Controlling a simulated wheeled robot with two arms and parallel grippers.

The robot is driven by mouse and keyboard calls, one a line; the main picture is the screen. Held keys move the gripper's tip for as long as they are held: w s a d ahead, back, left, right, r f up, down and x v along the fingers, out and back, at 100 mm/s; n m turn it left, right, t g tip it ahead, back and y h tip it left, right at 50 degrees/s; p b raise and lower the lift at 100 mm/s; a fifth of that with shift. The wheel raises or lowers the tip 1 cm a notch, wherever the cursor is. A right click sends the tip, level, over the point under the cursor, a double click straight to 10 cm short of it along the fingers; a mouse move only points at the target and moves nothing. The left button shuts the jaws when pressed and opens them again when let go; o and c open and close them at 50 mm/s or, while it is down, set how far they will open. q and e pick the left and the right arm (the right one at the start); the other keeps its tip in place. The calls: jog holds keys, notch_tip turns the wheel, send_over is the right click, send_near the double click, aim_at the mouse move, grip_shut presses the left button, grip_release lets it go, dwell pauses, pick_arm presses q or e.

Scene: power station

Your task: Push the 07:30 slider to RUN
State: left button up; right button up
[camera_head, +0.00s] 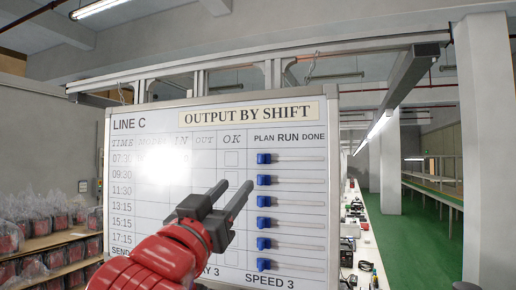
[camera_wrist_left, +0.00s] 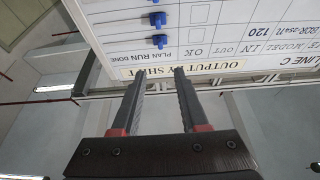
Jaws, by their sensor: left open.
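The 07:30 slider (camera_head: 264,158) is the top blue knob on the whiteboard (camera_head: 150,210). It sits at the left end of its track, under PLAN. The RUN label (camera_head: 288,137) is above the track and to the right of the knob. In the left wrist view the board appears upside down, with the 07:30 slider (camera_wrist_left: 159,41) nearest the header. My left gripper (camera_head: 233,186) is open and empty, in front of the board, left of and below the knob in the picture. In the wrist view its fingertips (camera_wrist_left: 160,73) overlap the title strip. My right gripper is out of view.
Several similar blue sliders sit in a column below, such as the 09:30 slider (camera_head: 264,180), all at the left. Shelves with bagged red items (camera_head: 40,225) stand at the left. A long bench with equipment (camera_head: 355,220) and green floor (camera_head: 425,245) lie at the right.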

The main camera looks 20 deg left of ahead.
aim_at(261, 157)
pick_arm(q)
jog(key=p+x, duration=0.5)
jog(key=x, duration=0.8)
jog(key=shift+r+p, duration=0.1)
jog(key=shift+p, duration=0.25)
jog(key=shift+w, duration=0.5)
grip_shut()
